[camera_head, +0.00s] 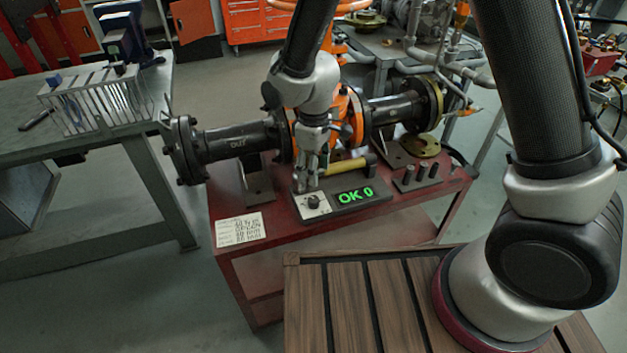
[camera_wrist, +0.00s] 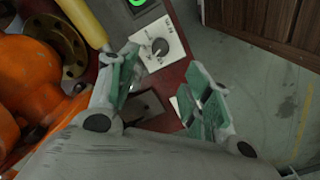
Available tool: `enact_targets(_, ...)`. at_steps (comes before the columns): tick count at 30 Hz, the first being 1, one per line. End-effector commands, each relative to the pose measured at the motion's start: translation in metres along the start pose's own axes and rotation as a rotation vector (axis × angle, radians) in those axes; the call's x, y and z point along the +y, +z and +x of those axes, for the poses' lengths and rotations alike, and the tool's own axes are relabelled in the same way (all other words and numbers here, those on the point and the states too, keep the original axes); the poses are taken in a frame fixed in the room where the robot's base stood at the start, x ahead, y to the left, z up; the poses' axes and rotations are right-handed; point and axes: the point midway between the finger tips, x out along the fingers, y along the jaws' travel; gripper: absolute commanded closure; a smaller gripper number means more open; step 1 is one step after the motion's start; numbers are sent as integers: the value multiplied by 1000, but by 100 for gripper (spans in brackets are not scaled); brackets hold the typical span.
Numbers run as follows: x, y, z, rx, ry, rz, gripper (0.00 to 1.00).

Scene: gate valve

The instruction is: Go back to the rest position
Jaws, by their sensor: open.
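My gripper (camera_head: 312,172) is over the red bench, just above the control box's knob in the head view. In the wrist view my gripper (camera_wrist: 160,95) has its two green-padded fingers spread apart, with nothing between them. The control box (camera_head: 345,207) has a lit green display reading "OK 0" and a dark knob (camera_head: 313,202) on a white plate. The knob (camera_wrist: 159,46) also shows in the wrist view, beyond the fingertips. The orange gate valve (camera_head: 350,115) stands behind my gripper, partly hidden by my arm.
A black flanged pipe (camera_head: 235,140) runs left of the valve. A yellow-handled tool (camera_head: 350,164) lies behind the control box. A printed card (camera_head: 240,230) lies on the red bench (camera_head: 228,200). A grey table (camera_head: 75,145) with a rack (camera_head: 95,100) stands left. Grey floor is clear between them.

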Motion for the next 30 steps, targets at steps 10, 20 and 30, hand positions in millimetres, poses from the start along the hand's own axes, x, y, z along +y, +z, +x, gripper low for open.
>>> enact_targets(10, 0, 0, -8, -1, 0, 0, 51)
enact_targets(20, -3, 10, -8, -40, -11, 41, 51)
enact_targets(30, -3, 114, -82, -181, -45, 281, 51)
